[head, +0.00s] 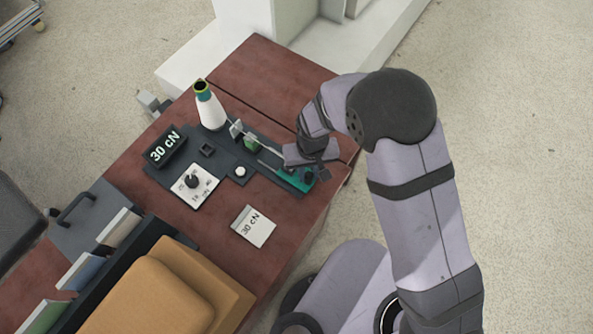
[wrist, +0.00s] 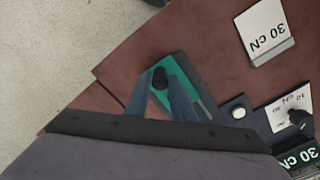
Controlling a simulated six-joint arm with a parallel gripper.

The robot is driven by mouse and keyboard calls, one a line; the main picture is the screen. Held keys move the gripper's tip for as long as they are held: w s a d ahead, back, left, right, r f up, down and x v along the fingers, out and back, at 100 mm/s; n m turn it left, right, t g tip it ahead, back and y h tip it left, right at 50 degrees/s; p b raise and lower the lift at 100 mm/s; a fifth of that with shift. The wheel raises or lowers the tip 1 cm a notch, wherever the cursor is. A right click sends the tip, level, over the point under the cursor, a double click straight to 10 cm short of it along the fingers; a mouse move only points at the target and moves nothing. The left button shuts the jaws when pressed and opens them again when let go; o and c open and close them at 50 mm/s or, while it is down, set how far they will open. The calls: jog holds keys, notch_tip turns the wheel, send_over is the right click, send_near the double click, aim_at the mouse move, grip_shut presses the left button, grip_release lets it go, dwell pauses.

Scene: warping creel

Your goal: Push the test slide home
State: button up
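The green test slide (head: 291,177) lies at the right end of a dark base plate, with a black knob (head: 308,178) on it. My gripper (head: 322,172) is low over the slide's outer end. In the wrist view the gripper (wrist: 160,82) has its two fingers apart, one on each side of the knob. I cannot tell whether they touch it. A thin rail and a green block (head: 252,142) lie further up the plate; my wrist hides part of the slide.
The plate carries a white yarn cone (head: 209,106), a 30 cN display (head: 166,147), a dial (head: 193,182) and a white button (head: 240,171). A 30 cN card (head: 253,226) lies on the brown table. Folders and a tan box (head: 165,290) stand at lower left.

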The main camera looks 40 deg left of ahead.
jog(key=shift+c, duration=0.8)
jog(key=shift+a, duration=0.1)
jog(key=shift+a+b, duration=0.9)
jog(key=shift+a, duration=2.55)
jog(key=o, duration=0.7)
jog(key=shift+a, duration=0.1)
jog(key=shift+o, duration=0.2)
